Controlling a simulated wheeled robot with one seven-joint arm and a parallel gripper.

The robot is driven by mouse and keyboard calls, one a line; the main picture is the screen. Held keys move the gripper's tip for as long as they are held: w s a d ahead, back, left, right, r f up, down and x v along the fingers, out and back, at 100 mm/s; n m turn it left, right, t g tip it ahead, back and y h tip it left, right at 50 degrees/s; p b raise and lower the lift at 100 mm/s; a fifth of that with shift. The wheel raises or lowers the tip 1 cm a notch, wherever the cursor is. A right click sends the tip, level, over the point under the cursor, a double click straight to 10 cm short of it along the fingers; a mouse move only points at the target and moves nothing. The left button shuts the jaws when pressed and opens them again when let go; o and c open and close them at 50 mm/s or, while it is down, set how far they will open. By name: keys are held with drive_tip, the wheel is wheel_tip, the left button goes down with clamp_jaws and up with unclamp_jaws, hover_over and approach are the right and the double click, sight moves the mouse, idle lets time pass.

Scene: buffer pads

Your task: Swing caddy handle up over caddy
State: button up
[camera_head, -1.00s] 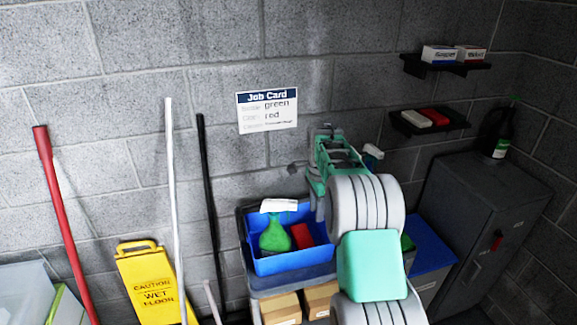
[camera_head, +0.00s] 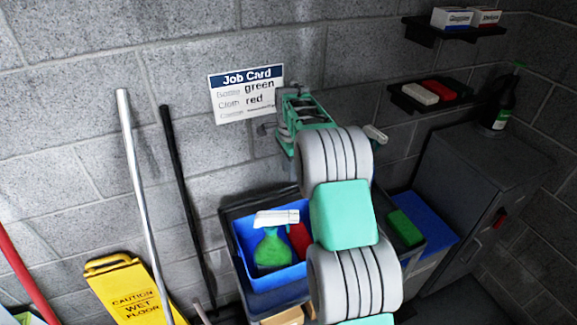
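The blue caddy (camera_head: 249,257) stands on the top of a dark cart (camera_head: 229,222). A green spray bottle (camera_head: 271,247) with a white head and a red cloth (camera_head: 299,238) are in it. I cannot make out the caddy's handle; my arm covers the caddy's right side. My gripper (camera_head: 272,131) is raised above and behind the caddy, in front of the wall, apart from the caddy. Its fingers are small and partly turned away, so I cannot tell whether it is open.
A job card (camera_head: 246,92) on the wall reads green and red. A grey cabinet (camera_head: 470,180) and shelves (camera_head: 440,98) are right. Poles and a yellow wet-floor sign (camera_head: 133,293) are left.

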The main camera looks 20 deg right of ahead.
sight(289, 191)
wheel_tip(289, 191, down, 9)
drive_tip(key=b, duration=0.4)
drive_tip(key=shift+b, duration=0.4)
drive_tip(key=shift+c, duration=0.5)
